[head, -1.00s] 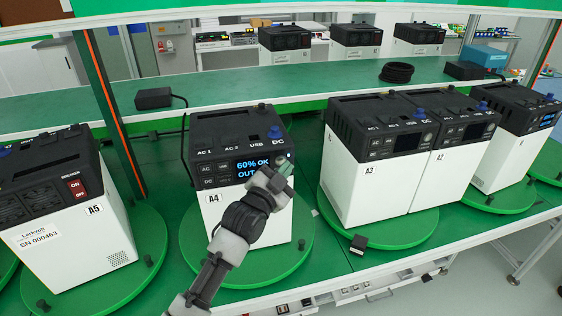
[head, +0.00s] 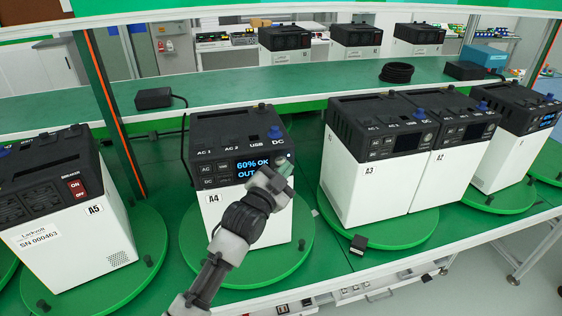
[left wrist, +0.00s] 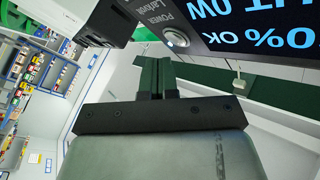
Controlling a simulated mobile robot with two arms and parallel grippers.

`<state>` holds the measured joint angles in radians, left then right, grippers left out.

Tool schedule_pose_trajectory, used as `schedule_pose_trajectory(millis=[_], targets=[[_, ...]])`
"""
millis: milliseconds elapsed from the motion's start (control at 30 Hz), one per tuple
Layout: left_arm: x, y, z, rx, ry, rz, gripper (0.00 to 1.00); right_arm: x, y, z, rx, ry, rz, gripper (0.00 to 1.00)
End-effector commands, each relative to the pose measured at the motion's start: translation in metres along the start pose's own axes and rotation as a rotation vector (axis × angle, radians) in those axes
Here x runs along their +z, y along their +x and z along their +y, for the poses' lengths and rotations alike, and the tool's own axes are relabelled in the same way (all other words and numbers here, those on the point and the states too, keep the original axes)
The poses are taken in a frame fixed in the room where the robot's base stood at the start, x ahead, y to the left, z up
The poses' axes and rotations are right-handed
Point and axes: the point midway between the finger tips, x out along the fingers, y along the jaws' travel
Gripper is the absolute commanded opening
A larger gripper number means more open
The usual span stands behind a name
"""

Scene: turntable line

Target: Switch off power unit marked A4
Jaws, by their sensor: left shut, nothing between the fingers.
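Power unit A4 (head: 230,227) is a white box with a black top on a green turntable (head: 205,275). Its screen (head: 253,167) is lit and reads 60% OK, with part of a second line. The left wrist view shows the lit screen (left wrist: 265,22) close up and the round POWER button (left wrist: 176,38) with a pale ring. My left gripper (head: 284,166) is shut and empty at the right end of A4's front panel. In the left wrist view its fingertips (left wrist: 157,62) are just beside the button; I cannot tell whether they touch the panel. My right gripper is not in view.
Unit A5 (head: 90,245), with a red breaker switch, stands left on its own turntable. Unit A3 (head: 368,190) and unit A2 (head: 440,175) share a turntable to the right. A small black block (head: 358,244) lies at A3's turntable edge. A black adapter (head: 153,98) lies on the shelf behind.

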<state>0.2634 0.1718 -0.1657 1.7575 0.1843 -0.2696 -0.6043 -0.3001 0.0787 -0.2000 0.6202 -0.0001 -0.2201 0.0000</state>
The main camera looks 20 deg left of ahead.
Motion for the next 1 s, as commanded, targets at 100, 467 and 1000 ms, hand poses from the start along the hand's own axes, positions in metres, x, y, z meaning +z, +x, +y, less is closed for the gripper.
schedule_pose_trajectory(millis=[100, 467, 1000], targets=[[0.0, 0.0, 0.0, 0.0, 0.0, 0.0, 0.0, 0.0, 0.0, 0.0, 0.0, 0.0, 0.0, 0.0], [0.0001, 0.0003, -0.0003, 0.0, 0.0, 0.0, 0.0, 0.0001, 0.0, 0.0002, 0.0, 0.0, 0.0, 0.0], [0.0042, 0.0059, -0.0045, 0.0, 0.0, 0.0, 0.0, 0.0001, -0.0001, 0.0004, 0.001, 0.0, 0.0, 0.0]])
